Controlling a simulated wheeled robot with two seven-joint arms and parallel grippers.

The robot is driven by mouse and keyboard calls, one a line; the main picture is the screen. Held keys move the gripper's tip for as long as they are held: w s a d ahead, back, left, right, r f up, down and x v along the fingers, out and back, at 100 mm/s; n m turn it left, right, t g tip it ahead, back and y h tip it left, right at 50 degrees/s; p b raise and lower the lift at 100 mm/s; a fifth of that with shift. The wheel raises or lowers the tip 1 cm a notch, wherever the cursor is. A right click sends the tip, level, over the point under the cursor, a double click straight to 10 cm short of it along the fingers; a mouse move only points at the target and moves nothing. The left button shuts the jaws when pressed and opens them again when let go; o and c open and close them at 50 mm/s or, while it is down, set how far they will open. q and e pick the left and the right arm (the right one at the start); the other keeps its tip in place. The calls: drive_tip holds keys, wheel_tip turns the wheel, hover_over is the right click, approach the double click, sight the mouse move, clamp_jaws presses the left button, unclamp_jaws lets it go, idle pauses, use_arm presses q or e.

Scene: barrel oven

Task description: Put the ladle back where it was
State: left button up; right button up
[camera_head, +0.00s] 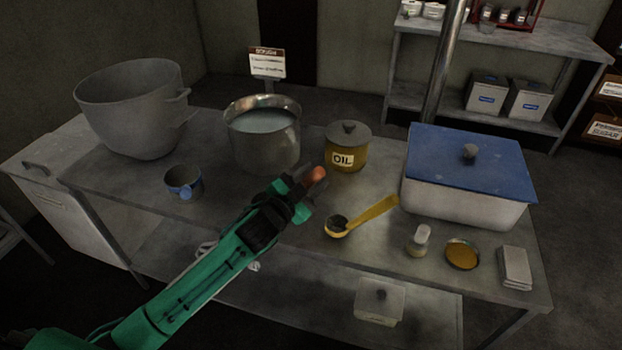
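The yellow ladle (362,216) lies on the metal table, its dark bowl toward the lower left and its handle pointing up to the right. My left gripper (314,183) is just left of the ladle, apart from it in the picture. A small orange-red rounded piece (317,173) shows at its fingertips; I cannot tell whether it is held or part of the gripper, nor how far the fingers are open. My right gripper is not in view.
A steel pot of pale liquid (264,140), an OIL jar (346,149) and a large grey pot (135,110) stand behind. A blue-lidded box (470,175), a small bottle (419,241), a round amber dish (462,254) and a blue-marked cup (184,183) are also on the table (310,265).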

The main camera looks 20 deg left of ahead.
use_arm(q)
drive_tip(key=shift+r, duration=0.15)
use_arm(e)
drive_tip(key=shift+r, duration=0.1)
use_arm(q)
drive_tip(key=shift+s+a, duration=0.1)
drive_tip(key=shift+s, duration=0.1)
drive_tip(key=b+v, duration=0.1)
drive_tip(key=v, duration=1)
drive_tip(key=shift+s+b, duration=0.25)
drive_tip(key=shift+b, duration=0.05)
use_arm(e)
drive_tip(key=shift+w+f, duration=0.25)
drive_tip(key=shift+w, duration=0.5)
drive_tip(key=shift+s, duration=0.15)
use_arm(q)
drive_tip(key=shift+a, duration=0.1)
